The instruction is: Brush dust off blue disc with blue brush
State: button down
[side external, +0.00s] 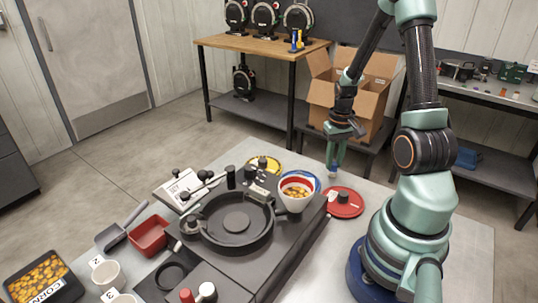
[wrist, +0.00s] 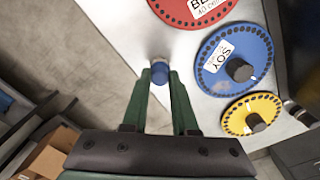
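The blue disc (wrist: 222,72) lies flat on the table, with a white SOY label, a ring of dark holes and a black knob. In the side external view only a blue edge of it (side external: 314,177) shows behind the white funnel cup. I cannot make out dust on it. My gripper (side external: 335,155) points down, with its green fingers (wrist: 160,85) closed around the blue brush (wrist: 160,72). The brush's pale tip (side external: 333,174) shows below the fingers, apart from the disc. In the wrist view the brush is left of the blue disc.
A red disc (wrist: 193,18) and a yellow disc (wrist: 240,112) flank the blue one. The seed meter (side external: 229,243) with its funnel cup of seeds (side external: 296,204) stands beside them. An open cardboard box (side external: 375,100) is behind my gripper.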

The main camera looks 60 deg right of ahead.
aim_at(334, 163)
jog(key=shift+r, duration=0.25)
jog(key=shift+r, duration=1.3)
jog(key=c, duration=1.4)
grip_release()
grip_shut()
